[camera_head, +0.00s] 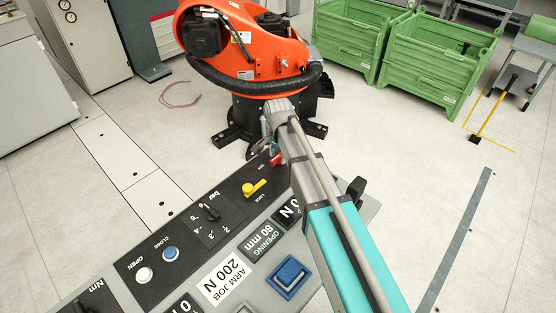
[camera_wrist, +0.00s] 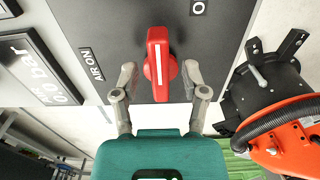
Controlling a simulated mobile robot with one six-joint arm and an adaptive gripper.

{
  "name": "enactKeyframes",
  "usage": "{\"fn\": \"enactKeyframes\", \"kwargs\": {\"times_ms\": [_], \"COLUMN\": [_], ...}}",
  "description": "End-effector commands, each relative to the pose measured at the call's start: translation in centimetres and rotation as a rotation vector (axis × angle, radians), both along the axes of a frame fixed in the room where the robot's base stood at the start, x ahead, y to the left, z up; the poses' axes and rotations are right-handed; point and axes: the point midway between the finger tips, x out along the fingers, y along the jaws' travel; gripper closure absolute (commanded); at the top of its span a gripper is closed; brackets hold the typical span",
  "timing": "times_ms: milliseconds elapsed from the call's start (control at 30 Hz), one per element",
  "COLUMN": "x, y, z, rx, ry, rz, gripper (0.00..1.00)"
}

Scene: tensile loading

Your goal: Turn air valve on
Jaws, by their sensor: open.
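The red air valve handle (camera_wrist: 160,50) is on the dark panel in the wrist view, with its long axis about upright in the picture. It has a white stripe. An "AIR ON" label (camera_wrist: 92,65) is to its left and an "O" label (camera_wrist: 198,8) to its upper right. My gripper (camera_wrist: 160,76) is open, one finger on each side of the handle. Gaps show between the fingers and the handle. In the head view, only a small part of the red handle (camera_head: 276,159) shows beside my arm.
The panel also holds a yellow lock knob (camera_head: 254,188), a black bar knob (camera_head: 211,212), a white button (camera_head: 144,274) and blue buttons. An orange robot (camera_head: 245,50) stands behind the panel. Green bins (camera_head: 437,60) are at the back right.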

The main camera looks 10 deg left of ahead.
Motion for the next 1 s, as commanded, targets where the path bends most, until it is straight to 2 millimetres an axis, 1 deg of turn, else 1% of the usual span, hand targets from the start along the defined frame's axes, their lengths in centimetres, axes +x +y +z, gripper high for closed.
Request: {"fn": "enactKeyframes", "kwargs": {"times_ms": [100, 467, 567, 600, 767, 800, 1000], "x": [0.00, -0.02, -0.02, -0.01, -0.02, -0.02, -0.02], "y": [0.01, 0.02, 0.02, 0.03, 0.03, 0.03, 0.02], "z": [-0.43, -0.43, -0.43, -0.43, -0.43, -0.43, -0.44], "rx": [0.000, 0.000, 0.000, 0.000, 0.000, 0.000, 0.000], "ry": [0.000, 0.000, 0.000, 0.000, 0.000, 0.000, 0.000], "rz": [0.000, 0.000, 0.000, 0.000, 0.000, 0.000, 0.001], "gripper": [0.43, 0.43, 0.60, 0.67, 0.97, 1.00, 1.00]}}
